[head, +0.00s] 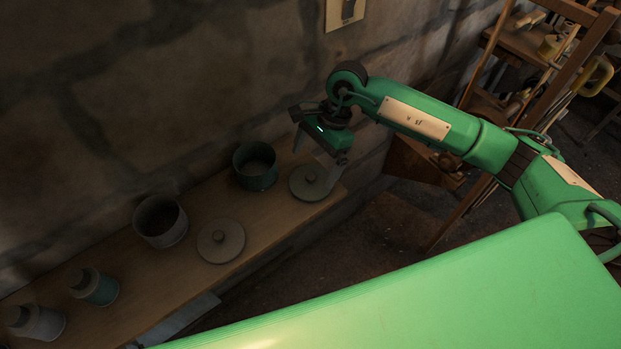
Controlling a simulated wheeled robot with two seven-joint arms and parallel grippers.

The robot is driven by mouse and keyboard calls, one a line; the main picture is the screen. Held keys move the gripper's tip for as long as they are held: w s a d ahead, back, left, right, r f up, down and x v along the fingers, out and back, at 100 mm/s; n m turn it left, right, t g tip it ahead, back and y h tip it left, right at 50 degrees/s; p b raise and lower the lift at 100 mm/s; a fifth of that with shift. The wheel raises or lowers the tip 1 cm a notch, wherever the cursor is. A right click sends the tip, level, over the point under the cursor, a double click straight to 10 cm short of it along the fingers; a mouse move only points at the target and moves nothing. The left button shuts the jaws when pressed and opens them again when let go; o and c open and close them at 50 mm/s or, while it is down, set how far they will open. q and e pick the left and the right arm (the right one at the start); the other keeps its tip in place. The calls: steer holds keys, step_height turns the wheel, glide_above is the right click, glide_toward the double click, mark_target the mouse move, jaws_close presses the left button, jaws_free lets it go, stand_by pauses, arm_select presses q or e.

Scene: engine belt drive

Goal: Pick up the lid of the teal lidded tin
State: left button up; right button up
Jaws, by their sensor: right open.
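A teal tin (246,181) stands open on the wooden shelf near the wall. A round greyish lid with a dark knob (311,176) lies flat on the shelf just right of it, near the shelf's right end. My right gripper (320,150) is open, with its fingers pointing down. In the picture it is just above the knob, and one finger overlaps the lid's upper right edge. I cannot tell whether it touches the lid. My left gripper is not in view.
A grey open tin (172,237) and a second knobbed lid (220,248) are further left on the shelf (120,259). A small teal container (102,290) and a grey one (42,325) stand at the lower left. The stone wall runs close behind.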

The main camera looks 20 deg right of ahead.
mark_target(310, 176)
steer(key=shift+s+a+f+p, duration=0.1)
steer(key=shift+f+p, duration=0.25)
steer(key=shift+p, duration=0.05)
steer(key=p+x, duration=0.1)
steer(key=x, duration=0.2)
steer(key=shift+f+p, duration=0.15)
steer(key=shift+p, duration=0.2)
steer(key=shift+f, duration=0.5)
steer(key=c, duration=0.6)
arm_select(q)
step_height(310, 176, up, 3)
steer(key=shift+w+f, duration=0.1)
arm_select(e)
steer(key=shift+c, duration=0.2)
steer(key=shift+r, duration=0.1)
